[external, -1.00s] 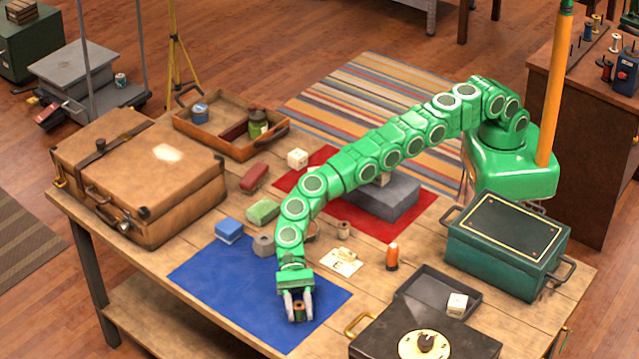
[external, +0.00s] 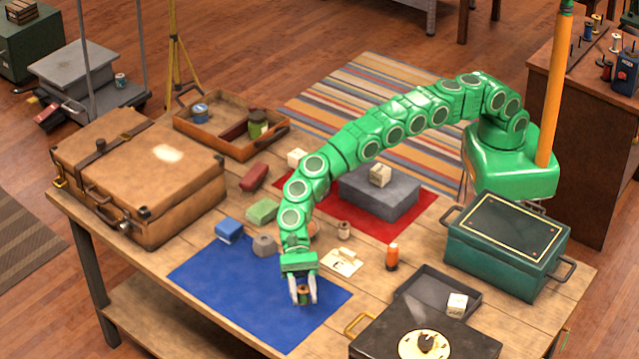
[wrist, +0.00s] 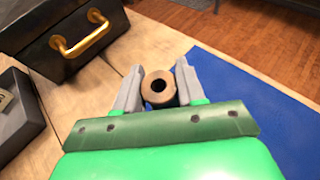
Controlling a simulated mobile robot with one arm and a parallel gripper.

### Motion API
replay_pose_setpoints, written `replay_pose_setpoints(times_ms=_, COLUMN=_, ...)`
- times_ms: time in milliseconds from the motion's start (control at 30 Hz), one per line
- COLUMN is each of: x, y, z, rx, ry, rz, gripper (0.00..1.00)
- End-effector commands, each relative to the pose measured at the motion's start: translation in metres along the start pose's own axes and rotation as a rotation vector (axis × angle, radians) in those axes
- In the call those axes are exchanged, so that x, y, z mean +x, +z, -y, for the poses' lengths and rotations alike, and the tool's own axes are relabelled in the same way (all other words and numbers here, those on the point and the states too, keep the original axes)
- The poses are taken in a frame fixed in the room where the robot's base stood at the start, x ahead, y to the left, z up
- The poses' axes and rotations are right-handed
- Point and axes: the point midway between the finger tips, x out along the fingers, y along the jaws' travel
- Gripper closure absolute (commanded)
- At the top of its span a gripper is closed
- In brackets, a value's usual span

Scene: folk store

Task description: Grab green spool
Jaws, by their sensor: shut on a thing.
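My gripper (external: 304,300) is over the blue mat (external: 215,280) on the wooden table, pointing down. Its two grey fingers are shut on a small spool (external: 303,293). The spool has a brown end and a dark, greenish body, mostly covered by the fingers. In the wrist view my gripper (wrist: 159,82) holds the spool (wrist: 158,76) between its fingers, with the brown round end and its dark hole facing the camera. The spool looks raised a little above the mat, though the exact gap is hard to tell.
Around the mat are a blue box (external: 229,230), a grey nut-like piece (external: 264,245), a green block (external: 262,211), a small spool (external: 344,229) and an orange spool (external: 392,256). A dark case with a brass handle (external: 358,324) stands at the front right. The mat's left part is clear.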

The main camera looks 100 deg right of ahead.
Motion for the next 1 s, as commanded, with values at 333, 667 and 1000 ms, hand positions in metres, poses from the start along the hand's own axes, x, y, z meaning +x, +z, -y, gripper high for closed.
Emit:
replay_pose_setpoints(times_ms=333, x=-0.022, y=0.021, z=-0.017, rx=0.001, ry=-0.001, rz=0.001, gripper=0.89)
replay_pose_setpoints(times_ms=667, x=-0.045, y=0.032, z=-0.039, rx=0.004, ry=0.000, rz=-0.001, gripper=0.89)
replay_pose_setpoints(times_ms=1000, x=-0.071, y=0.040, z=-0.068, rx=0.002, ry=-0.002, rz=0.001, gripper=0.89)
